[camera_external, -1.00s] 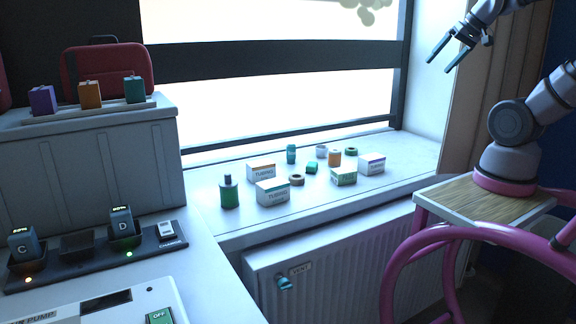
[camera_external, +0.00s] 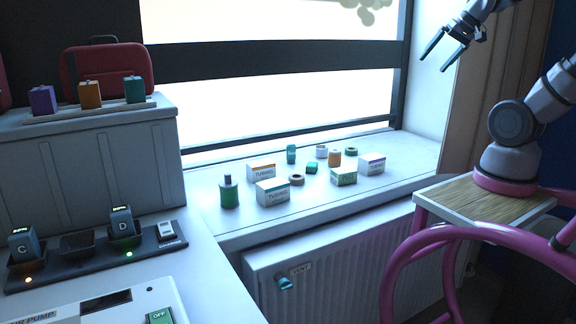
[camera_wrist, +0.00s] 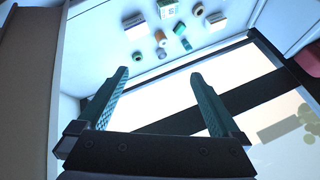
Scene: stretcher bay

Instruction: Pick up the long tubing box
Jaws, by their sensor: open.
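Several small white tubing boxes stand on the windowsill (camera_external: 225,226) in the external view. One has an orange stripe (camera_external: 261,171), one a teal stripe (camera_external: 272,193), one a green label (camera_external: 343,176) and one a purple stripe (camera_external: 372,164). The first two read "TUBING"; I cannot tell which is the long one. My gripper (camera_external: 432,64) is open and empty, high above the sill's right end. In the wrist view its two fingers (camera_wrist: 159,75) are spread, with boxes, including one at top right (camera_wrist: 215,21), beyond them.
A radiator (camera_external: 340,270) is below the sill.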

